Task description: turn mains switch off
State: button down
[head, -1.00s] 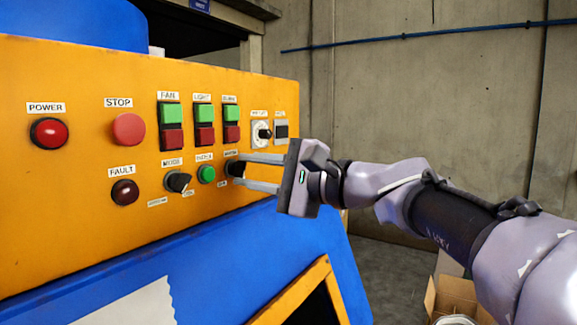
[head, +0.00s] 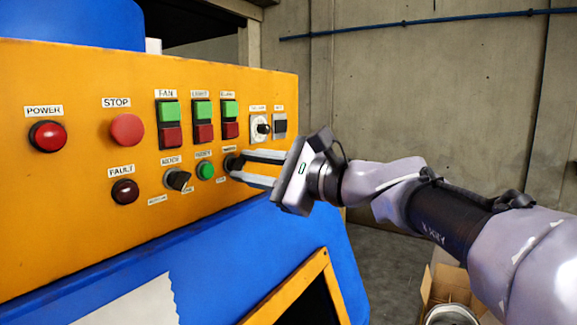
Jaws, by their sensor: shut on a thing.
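The orange control panel (head: 75,85) fills the left of the head view. A black rotary knob (head: 230,162) sits at the right end of its lower row; its label is too small to read surely. My gripper (head: 240,167) reaches in from the right, its two fingers shut on this knob, which they partly hide. The gripper is tilted about its pointing axis. The red POWER lamp (head: 48,136) is at the panel's far left.
A red STOP button (head: 127,130), green and red button pairs (head: 169,124), a black selector (head: 178,180) and a green button (head: 206,170) are left of my gripper. A dial (head: 262,127) is just above it. A cardboard box (head: 445,288) is on the floor at lower right.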

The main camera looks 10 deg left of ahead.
jog(key=c, duration=1.1)
grip_release()
jog(key=b+v, duration=0.2)
jog(key=v, duration=1.5)
jog(key=shift+d, duration=0.25)
